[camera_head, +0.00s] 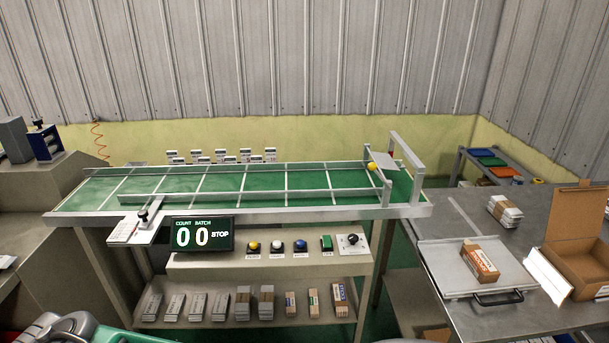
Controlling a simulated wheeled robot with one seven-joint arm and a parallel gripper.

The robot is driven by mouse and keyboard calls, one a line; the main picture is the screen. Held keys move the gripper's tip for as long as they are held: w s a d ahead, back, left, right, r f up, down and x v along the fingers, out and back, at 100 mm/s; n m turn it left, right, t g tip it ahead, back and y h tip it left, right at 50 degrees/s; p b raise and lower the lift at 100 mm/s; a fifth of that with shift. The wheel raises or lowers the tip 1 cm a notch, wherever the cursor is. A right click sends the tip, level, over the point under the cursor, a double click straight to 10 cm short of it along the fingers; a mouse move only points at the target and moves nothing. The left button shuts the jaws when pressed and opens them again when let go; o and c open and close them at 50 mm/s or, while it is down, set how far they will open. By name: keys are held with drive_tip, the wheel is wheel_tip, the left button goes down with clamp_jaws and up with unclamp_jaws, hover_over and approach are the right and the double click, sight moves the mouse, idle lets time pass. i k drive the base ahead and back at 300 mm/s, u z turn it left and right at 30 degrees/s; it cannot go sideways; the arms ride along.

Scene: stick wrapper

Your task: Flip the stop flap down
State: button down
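A green conveyor belt (265,183) with white cross lines runs across the middle, between low grey rails. Near its right end a narrow grey bar (378,180) crosses the belt, with a yellow ball knob (372,167) on it. This looks like the stop flap; it seems to stand raised above the belt, but its exact tilt is too small to tell. A grey arch frame (417,172) stands just right of it, with a small grey and red plate near it. My gripper is not in view.
A counter display (204,235) reads 00 and STOP. Coloured buttons (277,246) and a dial (350,240) sit below the belt. Small boxes line the lower shelf (210,322). A right-hand table holds a tray (450,262) and an open carton (580,245).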

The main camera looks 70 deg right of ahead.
sight(383, 161)
drive_tip(key=k, duration=0.45)
drive_tip(key=z, duration=0.9)
drive_tip(key=i, duration=0.5)
drive_tip(key=u, duration=0.05)
